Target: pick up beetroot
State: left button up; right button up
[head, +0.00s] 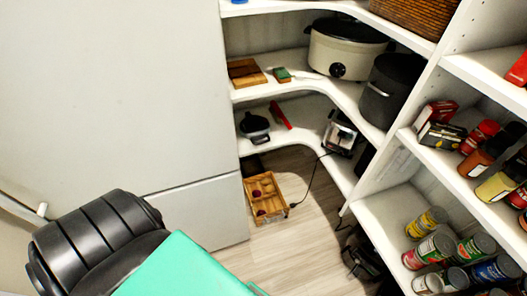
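A small wooden crate (274,186) with dividers stands on the floor at the foot of the corner shelves. Small dark red, roundish things lie in it, one near its middle (256,193) and one near its front (261,212). They look like beetroot, but they are too small to be sure. No gripper shows in the head view. A black ribbed part and a green part at the lower left look like my own arm or body, well apart from the crate.
A large pale cabinet (120,90) stands left of the crate. White shelves behind hold a slow cooker (345,50), a dark pot (392,90) and a small dark pan (255,127). Cans (435,248) fill the right shelves. A black cord (308,188) runs near the crate. Floor (290,245) before it is clear.

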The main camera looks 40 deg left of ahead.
aim_at(256, 193)
jog(key=u, duration=1.2)
